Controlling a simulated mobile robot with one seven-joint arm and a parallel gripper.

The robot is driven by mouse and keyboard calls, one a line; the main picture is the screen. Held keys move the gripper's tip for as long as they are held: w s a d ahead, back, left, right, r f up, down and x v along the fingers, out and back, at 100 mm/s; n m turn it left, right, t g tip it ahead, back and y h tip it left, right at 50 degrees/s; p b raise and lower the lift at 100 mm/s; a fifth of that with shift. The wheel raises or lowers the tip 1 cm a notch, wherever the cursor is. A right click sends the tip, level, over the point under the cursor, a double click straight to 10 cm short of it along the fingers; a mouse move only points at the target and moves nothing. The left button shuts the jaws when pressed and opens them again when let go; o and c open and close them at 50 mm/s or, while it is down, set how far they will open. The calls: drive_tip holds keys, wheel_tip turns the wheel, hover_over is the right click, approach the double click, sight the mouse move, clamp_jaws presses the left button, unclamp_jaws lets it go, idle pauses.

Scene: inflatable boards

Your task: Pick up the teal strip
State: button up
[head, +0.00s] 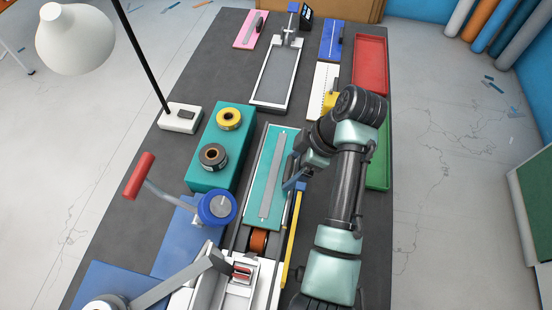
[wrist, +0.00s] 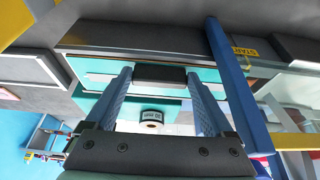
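The teal strip (head: 260,176) is a flat teal plate with a long grey band down its middle, lying in a narrow track at the middle of the table. It also shows behind my fingers in the wrist view (wrist: 95,66). My gripper (head: 290,178) is low at the strip's right side and hides part of that edge. In the wrist view my gripper (wrist: 160,76) is open, with its two fingers on either side of a dark block (wrist: 160,73). I cannot tell whether the fingers touch the block.
A teal box (head: 205,170) with tape rolls stands left of the strip. A crank with a red handle (head: 139,176) is at front left. Red (head: 370,65) and green (head: 379,165) trays lie at right. A lamp (head: 75,38) hangs over the left side.

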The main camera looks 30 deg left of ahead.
drive_tip(key=c, duration=0.7)
drive_tip(key=shift+c, duration=0.5)
drive_tip(key=shift+r, duration=0.15)
